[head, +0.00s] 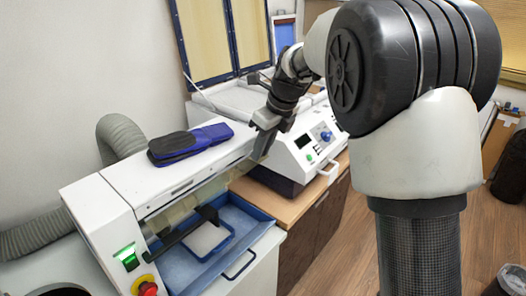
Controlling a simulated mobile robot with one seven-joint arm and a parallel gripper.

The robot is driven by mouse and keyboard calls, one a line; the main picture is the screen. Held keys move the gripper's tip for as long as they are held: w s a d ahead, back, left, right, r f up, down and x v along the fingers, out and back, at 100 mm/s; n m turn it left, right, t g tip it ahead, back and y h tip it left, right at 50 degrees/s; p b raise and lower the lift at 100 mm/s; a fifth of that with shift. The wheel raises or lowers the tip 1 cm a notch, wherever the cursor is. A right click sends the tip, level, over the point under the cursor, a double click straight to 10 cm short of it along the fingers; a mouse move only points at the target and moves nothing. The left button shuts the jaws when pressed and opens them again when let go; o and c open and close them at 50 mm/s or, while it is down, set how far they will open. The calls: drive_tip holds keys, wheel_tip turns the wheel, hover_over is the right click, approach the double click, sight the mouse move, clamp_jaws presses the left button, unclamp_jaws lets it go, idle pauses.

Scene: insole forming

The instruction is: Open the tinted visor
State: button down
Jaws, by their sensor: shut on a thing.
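The tinted visor (188,204) is a see-through brownish panel along the front of the white machine (140,185). It hangs under the white top cover, above a blue tray (262,222). My gripper (262,152) is at the right end of the machine, beside the visor's right end, with its fingers pointing down. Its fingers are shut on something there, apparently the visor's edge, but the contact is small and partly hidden. The visor's lower edge is hard to make out against the tray.
Dark blue and black insoles or gloves (189,143) lie on the machine's top cover. A green-lit switch (128,258) and a red button (147,289) are at its front left. A second white machine (305,148) stands on a wooden cabinet (322,205) to the right. Floor shows at right.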

drive_tip(key=g+h, duration=0.1)
drive_tip(key=r+g+h, duration=0.1)
drive_tip(key=h, duration=0.1)
drive_tip(key=w+a+g+h, duration=0.1)
drive_tip(key=shift+r, duration=0.2)
drive_tip(key=shift+s+h, duration=0.1)
drive_tip(key=shift+h, duration=0.2)
idle(0.3)
drive_tip(key=c, duration=1.7)
unclamp_jaws()
drive_tip(key=shift+a, duration=0.1)
drive_tip(key=shift+o, duration=0.2)
drive_tip(key=shift+r, duration=0.2)
wheel_tip(320, 180, up, 7)
drive_tip(key=shift+w+a, duration=0.25)
drive_tip(key=shift+a, duration=0.05)
drive_tip(key=shift+r, duration=0.1)
